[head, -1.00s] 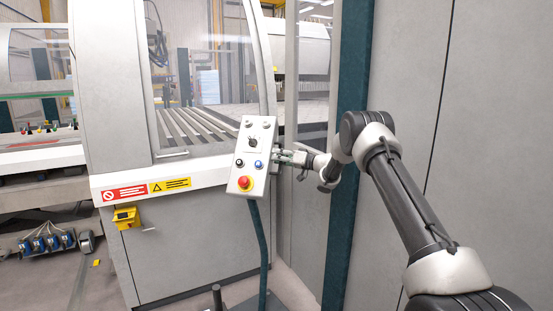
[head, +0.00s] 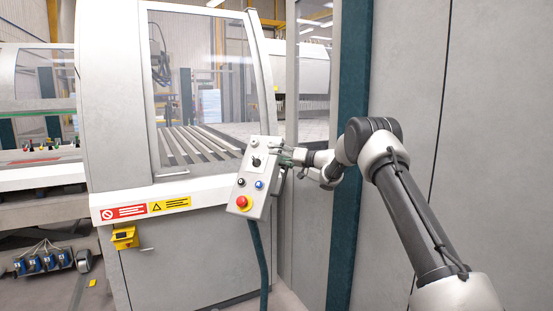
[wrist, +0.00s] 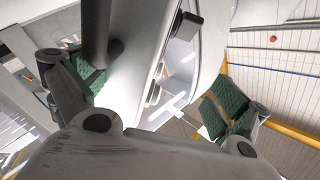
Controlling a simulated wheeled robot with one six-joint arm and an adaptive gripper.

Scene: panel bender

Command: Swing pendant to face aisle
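The pendant (head: 249,182) is a light grey control box with a red stop button on a yellow base, a black selector and small buttons. It stands slightly tilted on a dark green post (head: 261,262), its button face towards my head camera. My gripper (head: 288,157) is at its upper right edge, partly hidden behind it. In the wrist view the green-padded fingers (wrist: 160,90) are wide apart. The pale pendant body (wrist: 135,60) with dark knobs along its edge lies between them. A gap shows before the right pad; contact at the left pad cannot be told.
The panel bender's grey housing (head: 190,260) with its window stands behind and left of the pendant. A teal column (head: 348,220) and large grey panels (head: 490,130) stand close on the right by my arm. A yellow box (head: 124,237) is on the housing's front.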

